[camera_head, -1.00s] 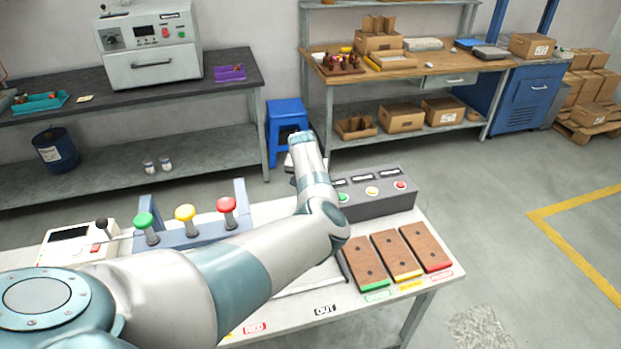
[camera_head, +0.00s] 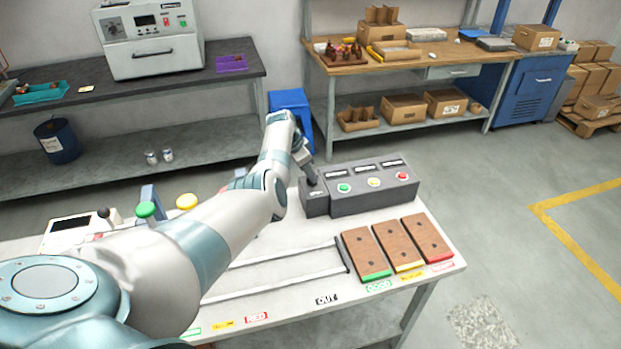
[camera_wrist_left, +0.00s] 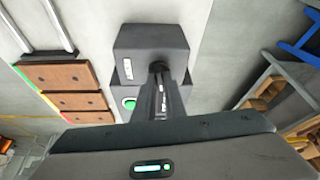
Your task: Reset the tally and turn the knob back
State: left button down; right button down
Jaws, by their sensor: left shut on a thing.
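A small dark grey box (camera_head: 314,203) stands at the left end of the long grey button panel (camera_head: 374,202), with a black knob on its top. My left gripper (camera_head: 311,180) reaches down onto this knob and is shut on it. In the left wrist view the gripper (camera_wrist_left: 159,72) meets the knob at the edge of the dark box (camera_wrist_left: 150,40), and the fingers hide most of the knob. A white box with a dark display (camera_head: 70,224), a red button and a black-tipped lever sits at the table's left, partly behind my arm. My right gripper does not show.
The panel carries green, yellow and red buttons. Three brown blocks (camera_head: 406,245) lie on tagged spots at the table's right. Green (camera_head: 146,210) and yellow (camera_head: 187,201) round-topped posts stand behind my arm.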

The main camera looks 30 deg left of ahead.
pick_arm(q)
jog(key=shift+m+b, duration=0.4)
jog(key=shift+m, duration=0.1)
jog(key=shift+h, duration=0.3)
jog(key=c, duration=1.8)
grip_release()
jog(key=shift+a+r+p, duration=0.1)
jog(key=shift+r+p, duration=0.45)
jog(key=shift+p, duration=0.1)
jog(key=p+v, duration=0.3)
jog(key=v, duration=1.3)
jog(key=shift+r+p, duration=0.15)
jog(key=shift+p, duration=0.15)
